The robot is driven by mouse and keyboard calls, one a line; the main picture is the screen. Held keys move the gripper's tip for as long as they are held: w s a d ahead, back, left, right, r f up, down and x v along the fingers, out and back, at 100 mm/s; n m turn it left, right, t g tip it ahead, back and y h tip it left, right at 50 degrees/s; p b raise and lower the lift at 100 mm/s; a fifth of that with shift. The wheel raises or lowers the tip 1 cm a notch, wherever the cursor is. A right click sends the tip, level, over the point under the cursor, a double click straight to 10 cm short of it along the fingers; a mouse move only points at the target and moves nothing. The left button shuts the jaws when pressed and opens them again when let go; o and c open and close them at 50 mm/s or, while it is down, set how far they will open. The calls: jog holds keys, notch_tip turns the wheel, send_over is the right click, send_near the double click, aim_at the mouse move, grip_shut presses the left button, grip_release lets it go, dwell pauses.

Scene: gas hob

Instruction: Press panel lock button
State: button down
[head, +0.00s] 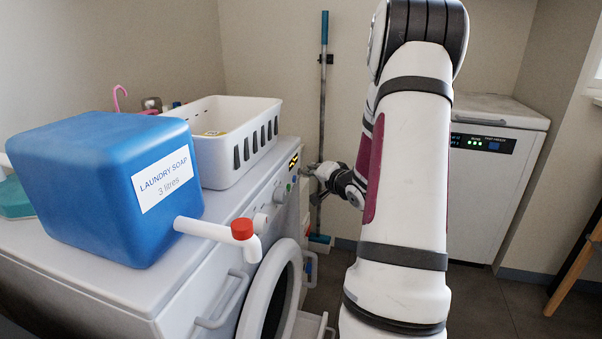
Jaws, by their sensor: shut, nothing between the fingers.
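A white washing machine (225,285) stands at the left, with its front control panel facing right. The panel has a small lit display (294,160), a round knob (279,193) and some small coloured buttons below the display. I cannot tell which of these is the panel lock button. My gripper (311,171) is shut and empty, close to the far end of the panel, just right of the display. The view is too small to tell whether its fingertips touch the panel.
A blue laundry soap container (85,170) with a red-capped spout (242,229) and a white basket (232,150) stand on the machine. Its round door (292,262) is swung open. A broom (323,110) leans behind my gripper. A second white appliance (490,190) stands at right.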

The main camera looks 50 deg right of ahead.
jog(key=shift+s+d, duration=0.2)
jog(key=shift+s, duration=0.25)
jog(key=shift+s+d+p, duration=0.35)
jog(key=shift+s+p, duration=0.15)
jog(key=shift+s, duration=0.4)
jog(key=shift+s+d+p, duration=0.4)
jog(key=shift+s+p, duration=0.05)
jog(key=shift+s, duration=0.5)
jog(key=shift+s+d+p, duration=0.35)
jog(key=shift+s+p, duration=0.15)
jog(key=shift+s, duration=0.4)
